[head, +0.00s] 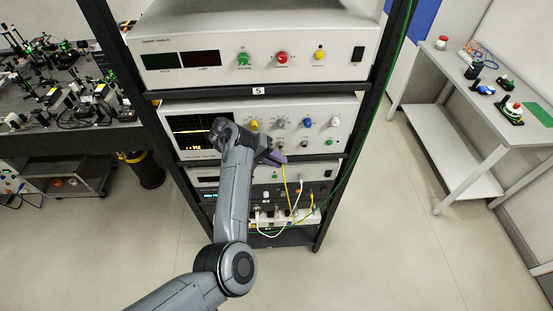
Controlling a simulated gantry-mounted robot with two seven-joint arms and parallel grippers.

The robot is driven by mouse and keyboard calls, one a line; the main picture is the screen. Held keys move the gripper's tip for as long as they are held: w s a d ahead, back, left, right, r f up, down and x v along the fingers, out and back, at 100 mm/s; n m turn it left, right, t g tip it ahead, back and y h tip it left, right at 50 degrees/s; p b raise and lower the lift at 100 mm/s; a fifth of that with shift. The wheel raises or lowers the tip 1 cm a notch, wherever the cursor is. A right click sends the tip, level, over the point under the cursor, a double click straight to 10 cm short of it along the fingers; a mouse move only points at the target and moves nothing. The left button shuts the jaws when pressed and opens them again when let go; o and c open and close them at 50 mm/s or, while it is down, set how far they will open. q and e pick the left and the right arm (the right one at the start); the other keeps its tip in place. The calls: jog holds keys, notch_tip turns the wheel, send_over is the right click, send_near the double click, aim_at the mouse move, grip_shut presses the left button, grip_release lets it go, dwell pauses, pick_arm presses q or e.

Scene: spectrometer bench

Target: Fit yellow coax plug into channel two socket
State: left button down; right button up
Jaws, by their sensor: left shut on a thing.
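My left gripper (277,157) is at the lower edge of the oscilloscope front (345,119), its purple fingers pointing right. It is shut on the yellow coax plug, which is too small and covered to make out. The plug's yellow cable (286,184) hangs from the fingertips towards the lower units. A row of small sockets runs along the oscilloscope's lower front, below the coloured knobs; one socket (304,143) shows right of the gripper. My left arm hides the left part of this row. I cannot tell whether the plug touches a socket. My right gripper is not in view.
The black rack post (378,95) stands right of the instruments, with a green cable along it. A white cable (262,229) hangs on the lower units. A side table (463,125) is at the right and an optics bench (70,95) at the left. The floor between is clear.

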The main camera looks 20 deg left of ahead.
pick_arm(q)
jog(key=shift+w+a+f, duration=0.1)
jog(key=shift+w, duration=0.05)
jog(key=shift+w+a+b, duration=0.1)
jog(key=shift+w+b, duration=0.2)
jog(key=shift+b, duration=0.15)
dwell(0.3)
jog(key=shift+s+d+p, duration=0.2)
jog(key=shift+s+p, duration=0.25)
jog(key=shift+p, duration=0.25)
dwell(0.5)
